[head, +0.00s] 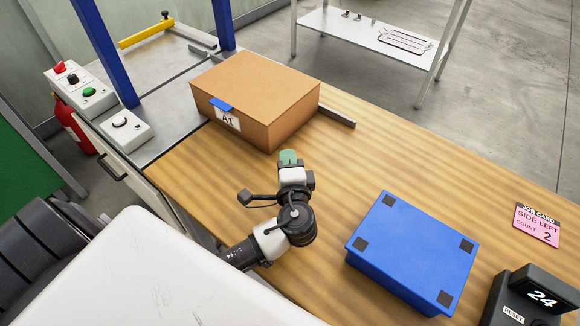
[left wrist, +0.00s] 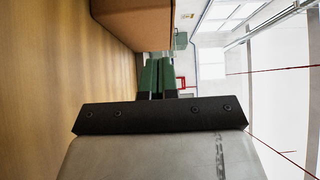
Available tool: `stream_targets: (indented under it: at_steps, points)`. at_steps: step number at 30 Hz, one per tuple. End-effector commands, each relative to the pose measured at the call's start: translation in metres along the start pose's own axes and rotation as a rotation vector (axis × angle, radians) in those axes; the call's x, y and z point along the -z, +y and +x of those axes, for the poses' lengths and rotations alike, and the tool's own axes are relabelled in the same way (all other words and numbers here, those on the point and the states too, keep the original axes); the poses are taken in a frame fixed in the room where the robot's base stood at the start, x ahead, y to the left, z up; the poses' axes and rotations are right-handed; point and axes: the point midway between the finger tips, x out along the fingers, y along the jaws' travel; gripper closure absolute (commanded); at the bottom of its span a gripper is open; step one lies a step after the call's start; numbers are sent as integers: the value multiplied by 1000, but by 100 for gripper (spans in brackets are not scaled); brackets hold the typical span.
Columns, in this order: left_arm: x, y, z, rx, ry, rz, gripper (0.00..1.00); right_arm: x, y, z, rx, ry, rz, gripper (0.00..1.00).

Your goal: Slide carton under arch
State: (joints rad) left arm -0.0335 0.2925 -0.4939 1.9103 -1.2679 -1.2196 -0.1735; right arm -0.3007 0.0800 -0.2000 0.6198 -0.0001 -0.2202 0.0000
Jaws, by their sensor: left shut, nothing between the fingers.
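The brown carton (head: 262,92) sits at the far end of the wooden bench, flat side up, with an "A1" label (head: 226,118) and a blue tab on one face. Blue posts of the arch (head: 103,52) stand beyond it at the upper left; the top of the arch is out of view. My left gripper (head: 289,157) is shut and empty, its green fingertips close to the carton's near lower corner. In the left wrist view the fingers (left wrist: 158,76) point past the carton (left wrist: 134,20); I cannot tell whether they touch it. My right gripper is not in view.
A blue box (head: 412,252) with black corner pads lies on the bench at right, near a pink job card (head: 537,225) and a black counter (head: 530,295). A yellow bar (head: 146,33) crosses the metal surface beyond.

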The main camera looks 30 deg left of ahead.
Motion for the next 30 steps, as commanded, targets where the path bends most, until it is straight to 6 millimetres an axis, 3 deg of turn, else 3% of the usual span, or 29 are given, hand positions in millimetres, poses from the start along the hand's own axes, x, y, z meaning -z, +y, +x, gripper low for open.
stream_targets:
  at_steps: [3, 9, 30]
  points:
    - [0, -3, 27, 4, -1, 3, 100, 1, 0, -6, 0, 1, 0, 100]
    - [-17, -2, 52, 0, 0, 5, 100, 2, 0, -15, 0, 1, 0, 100]
    - [-38, 2, 73, -2, -3, 2, 100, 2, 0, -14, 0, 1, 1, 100]
